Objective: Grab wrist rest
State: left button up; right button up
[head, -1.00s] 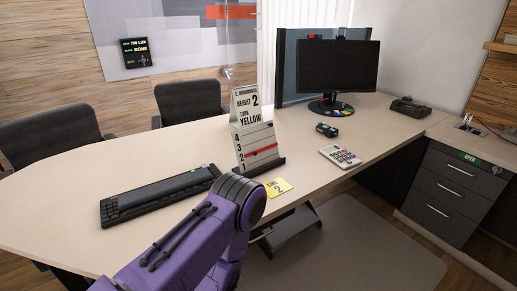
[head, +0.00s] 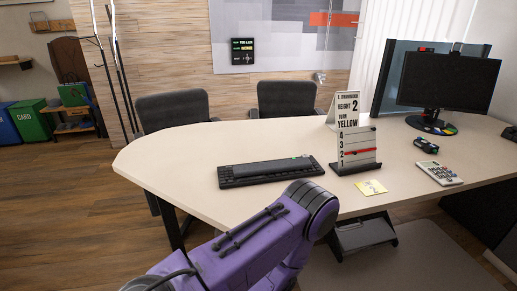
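A long black item (head: 240,182) lies on the desk, left of the card stand. It looks like a keyboard with a smooth dark bar (head: 270,167) along its far side and a small green spot at its right end. The bar may be the wrist rest, but I cannot tell for sure. One of my purple arms rises from the bottom in front of the desk, its bent joint near the front edge, below the black item. Neither gripper shows in the head view.
The pale desk (head: 175,165) is bare to the left of the black item. Two dark chairs (head: 178,108) (head: 287,98) are behind the desk. Open floor lies at left.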

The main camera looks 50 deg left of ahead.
aim_at(277, 166)
jog(key=u, duration=0.5)
jog(key=i, duration=0.4)
jog(key=z, duration=0.6)
jog(key=k, duration=0.85)
jog(key=u, duration=0.55)
